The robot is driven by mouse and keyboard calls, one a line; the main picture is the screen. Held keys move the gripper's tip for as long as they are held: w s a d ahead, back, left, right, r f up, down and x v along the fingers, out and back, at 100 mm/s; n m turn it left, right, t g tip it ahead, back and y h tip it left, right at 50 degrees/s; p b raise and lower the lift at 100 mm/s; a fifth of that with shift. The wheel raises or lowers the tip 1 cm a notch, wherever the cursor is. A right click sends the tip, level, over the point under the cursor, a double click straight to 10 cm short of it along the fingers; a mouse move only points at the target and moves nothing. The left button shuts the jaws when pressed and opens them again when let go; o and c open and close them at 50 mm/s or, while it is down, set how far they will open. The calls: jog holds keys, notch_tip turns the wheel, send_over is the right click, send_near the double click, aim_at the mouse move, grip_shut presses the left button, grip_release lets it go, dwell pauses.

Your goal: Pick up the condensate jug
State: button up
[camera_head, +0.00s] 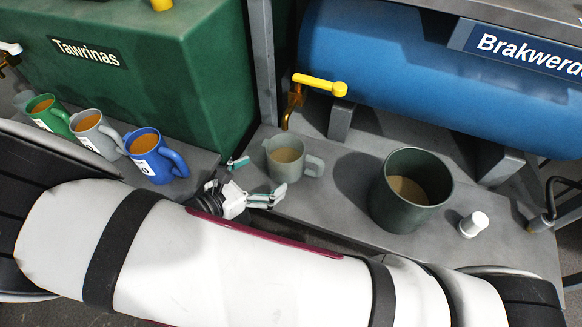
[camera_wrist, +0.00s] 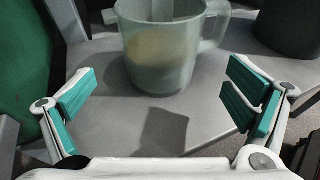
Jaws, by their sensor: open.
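A pale grey-green, see-through jug (camera_head: 285,170) stands upright on the grey bench below the brass tap of the blue tank, with tan liquid inside. I take it for the condensate jug. Its handle points right. In the wrist view the jug (camera_wrist: 160,68) stands just ahead, between the lines of the fingers, and its top is cut off by the frame edge. My gripper (camera_head: 258,181) is open and empty in front of the jug, low over the bench. Its teal-padded fingers (camera_wrist: 163,98) are spread wide and appear apart from the jug.
A dark green pot (camera_head: 410,190) with tan liquid stands right of the jug, beside a small white cylinder (camera_head: 473,224). Blue (camera_head: 155,160), grey (camera_head: 95,135) and green (camera_head: 48,115) mugs stand left. The yellow-handled tap (camera_head: 320,85) hangs above the jug near a grey post (camera_head: 262,60).

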aim_at(297, 155)
jog(key=shift+b+x, duration=1.5)
jog(key=shift+x, duration=2.1)
jog(key=shift+r, duration=0.1)
jog(key=c, duration=1.6)
jog(key=shift+d, duration=0.1)
jog(key=shift+c, duration=0.4)
jog(key=shift+r, duration=0.15)
